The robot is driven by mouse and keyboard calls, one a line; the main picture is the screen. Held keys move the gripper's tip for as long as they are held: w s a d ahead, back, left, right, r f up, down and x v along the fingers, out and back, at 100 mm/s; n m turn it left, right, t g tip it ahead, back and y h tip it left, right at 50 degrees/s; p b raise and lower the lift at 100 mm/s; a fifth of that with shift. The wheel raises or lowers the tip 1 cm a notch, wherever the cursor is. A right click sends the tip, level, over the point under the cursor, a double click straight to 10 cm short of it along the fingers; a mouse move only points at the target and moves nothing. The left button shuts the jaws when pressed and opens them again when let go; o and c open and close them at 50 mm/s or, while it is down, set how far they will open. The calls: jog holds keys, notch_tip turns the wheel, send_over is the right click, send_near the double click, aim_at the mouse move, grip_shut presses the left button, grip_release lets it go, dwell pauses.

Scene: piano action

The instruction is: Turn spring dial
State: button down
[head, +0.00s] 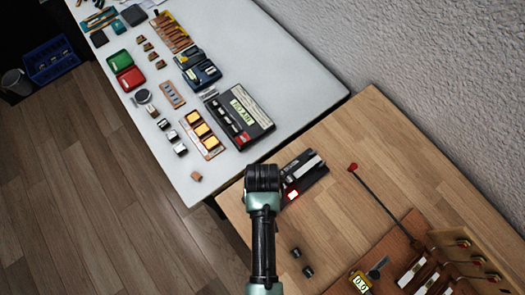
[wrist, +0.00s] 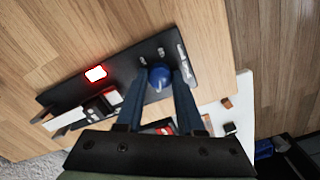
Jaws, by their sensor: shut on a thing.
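A dark device panel (wrist: 165,40) lies on the wooden table, with a glowing red-and-white light (wrist: 96,73) on it. A round blue knob (wrist: 160,74), which looks like the spring dial, sits near one end of the panel. My gripper (wrist: 159,82) is over the panel with one finger on each side of the knob, shut on it. Small pale marks surround the knob; its pointer setting is too small to read. In the head view the panel (head: 310,167) shows beside my wrist, its red light (head: 292,194) visible, while the knob and fingertips are hidden under my arm.
A white table (head: 290,75) adjoins at upper left, holding a dark box with a display (head: 240,106), coloured trays and small parts. A red-tipped rod (head: 378,195) and wooden piano-action assembly (head: 460,250) lie right. Two small black pieces (head: 302,262) lie near my arm.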

jog(key=shift+r+m+p, duration=0.15)
jog(key=shift+m+p, duration=0.45)
jog(key=shift+p, duration=0.05)
jog(key=shift+m, duration=0.7)
jog(key=shift+f, duration=0.2)
jog(key=c, duration=0.5)
grip_release()
jog(key=shift+r, duration=0.1)
notch_tip(320, 180, up, 13)
jog(key=shift+f, duration=0.1)
